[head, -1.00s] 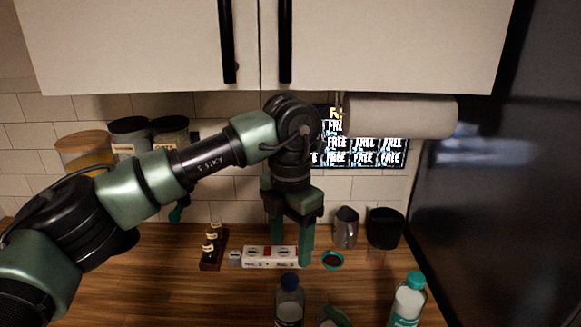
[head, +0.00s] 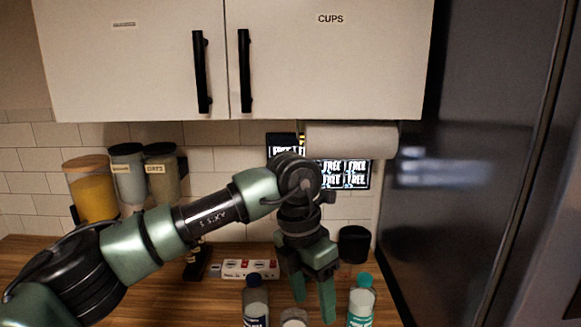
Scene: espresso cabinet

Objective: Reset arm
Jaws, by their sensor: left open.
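My left arm reaches in from the left across the view. My left gripper (head: 313,297) hangs fingers down over the wooden counter, open, with nothing between its fingers. It is between a bottle with a dark blue cap (head: 255,300) and a bottle with a teal cap (head: 361,302), nearer the camera than the back wall. My right gripper is not in view.
Closed white cabinet doors (head: 330,60) with black handles hang above, the right one marked CUPS. A paper towel roll (head: 350,138) hangs below. Jars (head: 92,190) stand left, a white power strip (head: 249,269) and black cup (head: 354,245) at the back. A dark fridge (head: 470,150) bounds the right.

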